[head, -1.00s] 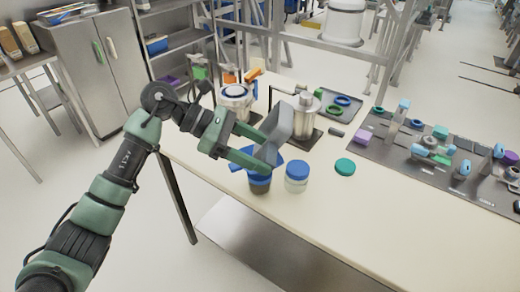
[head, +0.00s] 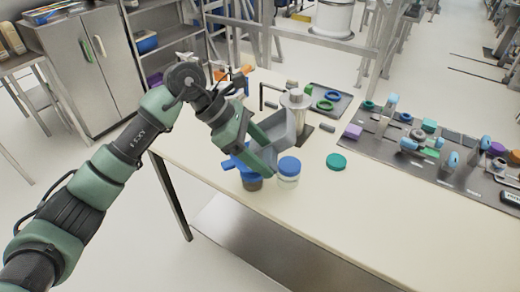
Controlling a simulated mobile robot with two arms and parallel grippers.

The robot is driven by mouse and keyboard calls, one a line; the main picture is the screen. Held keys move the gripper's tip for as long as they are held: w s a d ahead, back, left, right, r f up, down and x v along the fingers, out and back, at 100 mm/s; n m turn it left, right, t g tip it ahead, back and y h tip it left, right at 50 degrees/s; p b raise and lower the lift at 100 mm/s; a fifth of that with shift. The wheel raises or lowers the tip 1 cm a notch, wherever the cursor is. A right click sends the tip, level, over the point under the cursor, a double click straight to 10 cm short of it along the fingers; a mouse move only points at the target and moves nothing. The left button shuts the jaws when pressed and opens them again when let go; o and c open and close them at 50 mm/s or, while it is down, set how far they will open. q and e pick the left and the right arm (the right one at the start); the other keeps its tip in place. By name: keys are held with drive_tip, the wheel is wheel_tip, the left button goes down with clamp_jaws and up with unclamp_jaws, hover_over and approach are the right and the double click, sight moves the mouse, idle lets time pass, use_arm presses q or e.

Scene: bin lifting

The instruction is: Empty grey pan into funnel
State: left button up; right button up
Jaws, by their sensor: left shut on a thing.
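My left gripper (head: 262,148) is shut on the grey pan (head: 282,126) and holds it above the table. The pan is tilted, and its lower edge is close to the blue funnel (head: 237,162). The funnel sits over a jar with dark contents (head: 252,184). The gripper fingers hide part of the funnel and pan, so I cannot tell whether the pan touches the funnel or what is left in it. My right gripper is not in view.
A clear jar with a blue lid (head: 289,168) stands just right of the funnel jar. A green lid (head: 336,161) lies farther right. A metal cylinder device (head: 296,104) stands behind the pan. The front of the table (head: 350,215) is clear.

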use_arm(q)
drive_tip(key=shift+d+r+y+p, duration=0.1)
drive_tip(key=shift+y+p, duration=0.45)
drive_tip(key=shift+y, duration=0.25)
drive_tip(key=shift+d+f+y, duration=0.2)
drive_tip(key=shift+y, duration=0.4)
drive_tip(key=shift+s+d+f+y, duration=0.1)
drive_tip(key=shift+d+f+y, duration=0.25)
drive_tip(key=shift+y, duration=0.25)
drive_tip(key=shift+a+f+t, duration=0.1)
drive_tip(key=shift+t, duration=0.2)
drive_tip(key=shift+a, duration=0.1)
